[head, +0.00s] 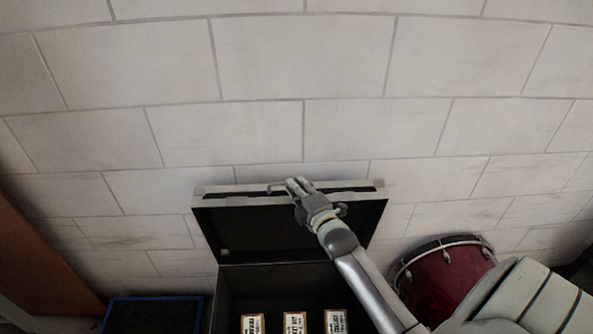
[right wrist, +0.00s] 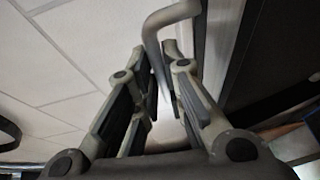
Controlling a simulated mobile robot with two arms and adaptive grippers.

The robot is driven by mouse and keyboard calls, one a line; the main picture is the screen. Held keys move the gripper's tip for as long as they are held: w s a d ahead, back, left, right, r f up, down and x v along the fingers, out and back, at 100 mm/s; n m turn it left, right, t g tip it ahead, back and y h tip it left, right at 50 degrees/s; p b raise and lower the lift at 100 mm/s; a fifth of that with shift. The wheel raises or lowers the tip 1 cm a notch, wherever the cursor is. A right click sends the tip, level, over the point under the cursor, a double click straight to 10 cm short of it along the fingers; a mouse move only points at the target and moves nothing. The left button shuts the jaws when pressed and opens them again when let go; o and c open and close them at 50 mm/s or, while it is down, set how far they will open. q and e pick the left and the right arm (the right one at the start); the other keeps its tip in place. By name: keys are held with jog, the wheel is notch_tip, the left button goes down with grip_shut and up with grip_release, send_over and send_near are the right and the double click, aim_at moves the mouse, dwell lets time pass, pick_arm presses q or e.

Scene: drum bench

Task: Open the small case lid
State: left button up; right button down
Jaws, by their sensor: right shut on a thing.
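The small case (head: 290,277) has a dark interior and stands low in the middle of the head view. Its lid (head: 245,225) is raised and stands up near the wall, with its dark inside showing. My right gripper (head: 297,186) is at the top edge of the lid, near its middle. In the right wrist view my right gripper (right wrist: 155,62) is shut on the grey lid handle (right wrist: 164,22), which runs up from between the fingers. The lid's pale edge (right wrist: 220,45) is just beside the fingers. My left gripper is not in view.
Several small labelled boxes (head: 295,322) are inside the case. A red drum (head: 440,285) stands to the right, partly behind my right arm. A blue-rimmed tray (head: 155,299) is at the left. A pale block wall (head: 260,60) stands behind the lid.

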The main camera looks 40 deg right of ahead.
jog(key=s, duration=0.1)
jog(key=s+a+f, duration=0.1)
jog(key=shift+s+a, duration=0.3)
jog(key=c, duration=1.5)
grip_release()
jog(key=shift+w, duration=0.1)
jog(key=shift+r+p, duration=0.15)
jog(key=shift+p, duration=0.15)
jog(key=s, duration=0.4)
jog(key=s+a, duration=0.1)
jog(key=s, duration=0.3)
jog(key=s+a+r, duration=0.1)
jog(key=s, duration=0.2)
jog(key=shift+s, duration=0.4)
